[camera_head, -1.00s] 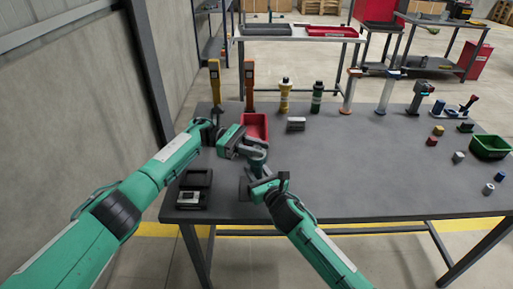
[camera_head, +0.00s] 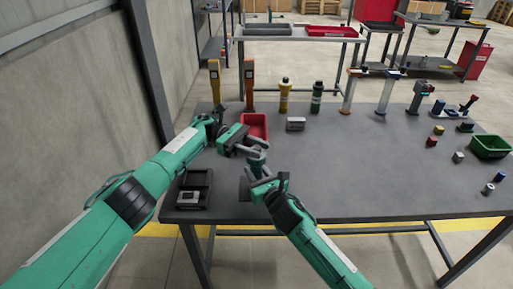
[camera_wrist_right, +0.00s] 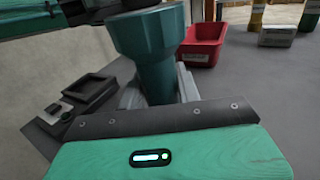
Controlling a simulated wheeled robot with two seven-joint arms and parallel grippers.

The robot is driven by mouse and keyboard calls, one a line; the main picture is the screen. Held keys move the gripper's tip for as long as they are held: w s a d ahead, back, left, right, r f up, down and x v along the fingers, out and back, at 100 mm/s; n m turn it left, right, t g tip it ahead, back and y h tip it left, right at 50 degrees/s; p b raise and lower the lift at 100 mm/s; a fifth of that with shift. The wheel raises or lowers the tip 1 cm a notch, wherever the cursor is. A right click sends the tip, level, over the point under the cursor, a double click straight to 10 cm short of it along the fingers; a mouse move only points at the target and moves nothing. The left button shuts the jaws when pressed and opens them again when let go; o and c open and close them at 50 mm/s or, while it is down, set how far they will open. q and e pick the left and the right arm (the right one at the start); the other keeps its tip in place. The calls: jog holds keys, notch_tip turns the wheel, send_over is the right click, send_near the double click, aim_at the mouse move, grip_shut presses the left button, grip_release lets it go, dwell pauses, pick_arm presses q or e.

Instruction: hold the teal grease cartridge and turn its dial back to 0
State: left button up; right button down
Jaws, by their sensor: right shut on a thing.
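The teal cartridge (camera_wrist_right: 152,65) stands roughly upright in the right wrist view, with a wider upper part and a narrower body. In the head view it is small (camera_head: 258,159) and partly hidden by my grippers. My right gripper (camera_head: 258,177) is shut on its lower body and holds it above the table. My left gripper (camera_head: 255,146) is at the cartridge's top, its two grey fingers spread apart. In the right wrist view a dark part of the left gripper covers the top left. The dial's marks cannot be read.
A red bin (camera_head: 257,122) stands just behind the grippers. A dark tray with a small device (camera_head: 190,198) lies at the table's left front. Yellow (camera_head: 284,95) and green (camera_head: 317,97) bottles stand at the back.

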aim_at(256, 147)
pick_arm(q)
jog(key=shift+o, duration=0.8)
jog(key=shift+r, duration=0.1)
notch_tip(256, 147, up, 10)
jog(key=shift+f, duration=0.1)
